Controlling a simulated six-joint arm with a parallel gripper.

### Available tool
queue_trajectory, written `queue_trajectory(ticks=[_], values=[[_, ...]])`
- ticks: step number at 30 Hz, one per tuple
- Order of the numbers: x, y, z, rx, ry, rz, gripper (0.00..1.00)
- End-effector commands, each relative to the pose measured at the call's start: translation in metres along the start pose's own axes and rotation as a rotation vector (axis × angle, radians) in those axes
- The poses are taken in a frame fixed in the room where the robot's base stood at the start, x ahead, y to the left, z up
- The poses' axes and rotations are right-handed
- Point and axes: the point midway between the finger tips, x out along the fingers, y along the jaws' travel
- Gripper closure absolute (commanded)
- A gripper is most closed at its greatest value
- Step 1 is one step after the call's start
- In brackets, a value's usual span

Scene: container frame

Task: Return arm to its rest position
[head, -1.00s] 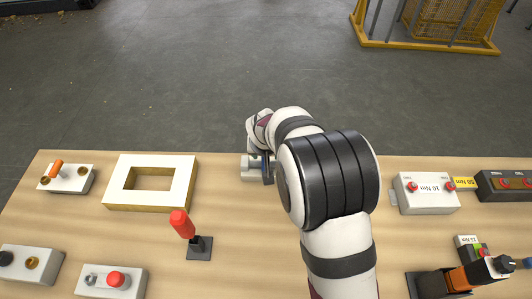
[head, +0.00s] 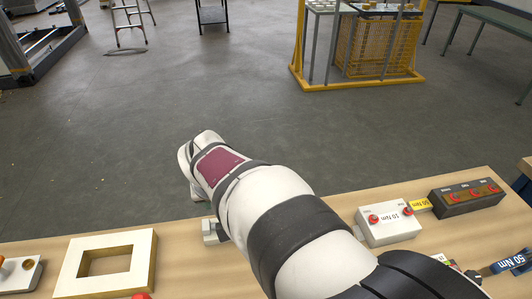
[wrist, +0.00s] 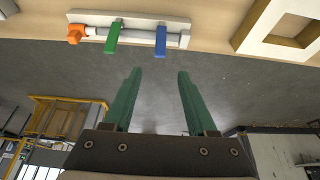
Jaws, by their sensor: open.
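My gripper (wrist: 158,92) shows in the wrist view with its two green fingers apart and nothing between them. It points over the grey floor, beyond the table edge. In the wrist view a white block (wrist: 85,18) with an orange end, a green tab and a blue tab lies on the table, apart from the fingers. Part of this block seems to show in the head view (head: 210,231), mostly hidden behind my arm.
On the table (head: 190,258) are a hollow white-topped frame (head: 142,262), a white 10 Nm box (head: 390,231) and a dark box with red knobs (head: 466,198). A yellow cage (head: 375,65) stands on the floor behind. The floor beyond the table is clear near my arm.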

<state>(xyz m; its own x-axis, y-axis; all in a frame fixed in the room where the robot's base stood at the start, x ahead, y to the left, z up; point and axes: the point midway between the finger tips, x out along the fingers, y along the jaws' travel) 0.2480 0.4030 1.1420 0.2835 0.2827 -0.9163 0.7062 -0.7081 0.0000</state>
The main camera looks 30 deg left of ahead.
Motion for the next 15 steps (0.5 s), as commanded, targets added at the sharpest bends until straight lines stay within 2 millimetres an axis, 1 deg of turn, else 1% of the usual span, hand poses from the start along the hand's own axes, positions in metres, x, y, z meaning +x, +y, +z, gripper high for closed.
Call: queue_trajectory(ticks=[12, 14, 15], values=[[-0.001, 0.0, 0.0, 0.001, 0.0, 0.0, 0.43], [-0.004, 0.009, 0.001, 0.019, -0.004, 0.007, 0.43], [-0.009, 0.024, 0.005, 0.051, -0.015, 0.018, 0.43]])
